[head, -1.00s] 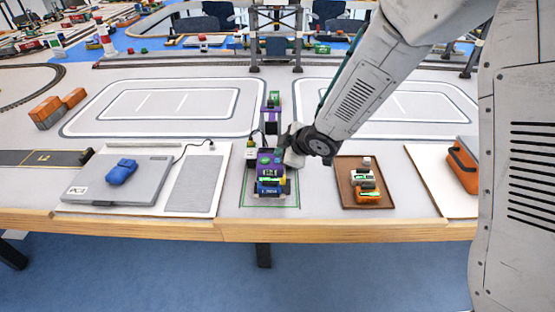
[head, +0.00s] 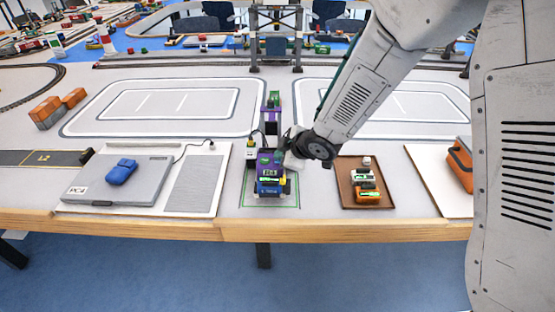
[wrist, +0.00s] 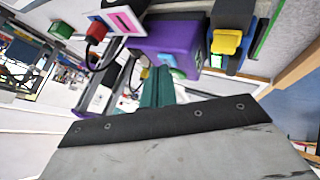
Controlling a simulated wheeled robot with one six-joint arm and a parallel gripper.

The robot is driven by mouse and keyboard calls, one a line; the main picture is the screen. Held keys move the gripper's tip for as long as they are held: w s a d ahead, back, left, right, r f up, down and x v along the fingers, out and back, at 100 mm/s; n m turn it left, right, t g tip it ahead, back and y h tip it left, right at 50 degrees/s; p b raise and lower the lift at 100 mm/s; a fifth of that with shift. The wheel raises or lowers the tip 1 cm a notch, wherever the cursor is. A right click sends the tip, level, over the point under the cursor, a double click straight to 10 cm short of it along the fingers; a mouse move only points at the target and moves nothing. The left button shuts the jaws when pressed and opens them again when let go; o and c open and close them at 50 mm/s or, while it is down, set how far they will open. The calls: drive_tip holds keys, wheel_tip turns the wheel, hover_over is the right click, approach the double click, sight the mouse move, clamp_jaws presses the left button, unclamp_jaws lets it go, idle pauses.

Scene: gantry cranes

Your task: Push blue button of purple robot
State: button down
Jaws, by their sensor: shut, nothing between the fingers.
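The purple robot (head: 267,166) stands upright inside a green outlined square near the table's front edge. It has a purple body, a blue lower part and a green round spot on top. In the wrist view its purple block (wrist: 172,38) fills the upper middle. A small light-blue spot (wrist: 166,60), which looks like the blue button, shows on that block just beyond my fingertips. My gripper (wrist: 158,72) is shut and empty, its teal fingers pointing at this spot. The fingers partly hide the area, and I cannot tell whether they touch it. In the head view my gripper is at the robot's right side.
A brown tray (head: 349,176) with a small orange, white and green robot (head: 366,186) lies right. An orange case (head: 462,160) is farther right. A gantry (head: 277,30) stands behind.

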drive_tip(key=shift+f, duration=0.15)
drive_tip(key=shift+r, duration=0.9)
wheel_tip(320, 180, up, 6)
idle(0.6)
